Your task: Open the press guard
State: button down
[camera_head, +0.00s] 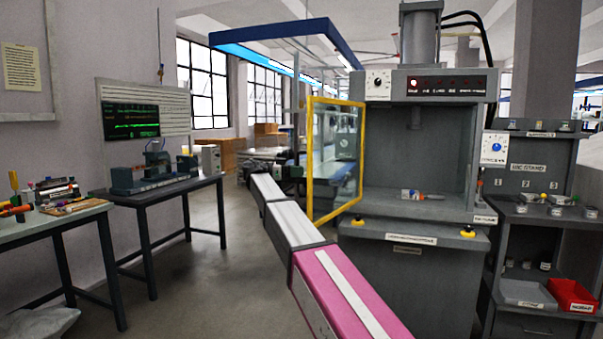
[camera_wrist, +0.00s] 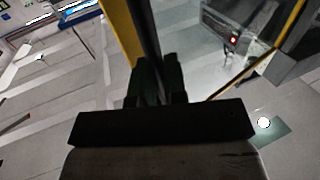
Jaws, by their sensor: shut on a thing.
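The press guard (camera_head: 309,165) is a clear panel in a yellow frame at the left side of the grey press (camera_head: 421,140). It stands swung outward, at an angle to the press front, and the work opening is uncovered. My gripper (camera_head: 293,171) is at the guard's outer left edge, partly hidden behind my arm. In the wrist view my gripper (camera_wrist: 158,72) is shut on a dark upright bar (camera_wrist: 144,28), the guard's handle, beside the yellow frame (camera_wrist: 120,32). The exact finger contact is dark and hard to see.
A small tube with orange and blue parts (camera_head: 413,194) lies on the press bed. Two tables (camera_head: 150,193) stand at the left. The floor (camera_head: 215,290) between the tables and press is clear.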

dwell(0.3)
jog(key=c, duration=1.2)
grip_release()
jog(key=shift+w, duration=0.1)
